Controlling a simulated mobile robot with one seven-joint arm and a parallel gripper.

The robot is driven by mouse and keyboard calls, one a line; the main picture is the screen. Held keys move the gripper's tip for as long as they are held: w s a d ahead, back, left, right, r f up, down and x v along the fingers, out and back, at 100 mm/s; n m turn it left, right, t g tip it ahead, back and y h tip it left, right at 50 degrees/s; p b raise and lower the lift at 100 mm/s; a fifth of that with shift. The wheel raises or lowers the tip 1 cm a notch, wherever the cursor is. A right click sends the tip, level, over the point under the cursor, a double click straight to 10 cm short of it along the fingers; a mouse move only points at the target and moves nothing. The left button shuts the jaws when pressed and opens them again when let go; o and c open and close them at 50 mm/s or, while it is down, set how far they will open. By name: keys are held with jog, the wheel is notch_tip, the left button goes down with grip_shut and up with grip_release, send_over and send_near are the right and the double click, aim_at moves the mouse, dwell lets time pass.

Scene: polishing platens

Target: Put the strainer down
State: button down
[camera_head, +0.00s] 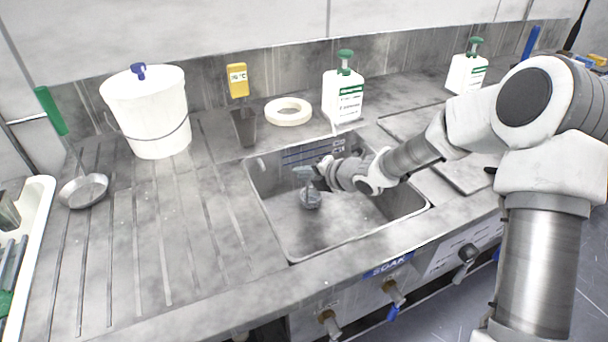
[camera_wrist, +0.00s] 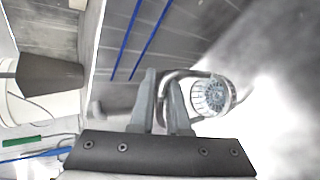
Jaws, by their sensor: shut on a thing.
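The strainer (camera_head: 310,199) is a small grey round basket, low inside the sink (camera_head: 275,222) towards its left side. In the wrist view the strainer (camera_wrist: 212,96) shows a slotted round face and a curved metal loop. My gripper (camera_head: 304,173) is over the sink, just above the strainer. In the wrist view my gripper's fingers (camera_wrist: 163,90) are close together on the loop's near end, with the basket to the right of the fingertips. I cannot tell whether the strainer touches the sink floor.
The ribbed drainboard (camera_head: 150,220) has free room.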

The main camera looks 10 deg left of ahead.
jog(key=shift+f, duration=0.2)
jog(key=c, duration=1.2)
grip_release()
jog(key=shift+r, duration=0.1)
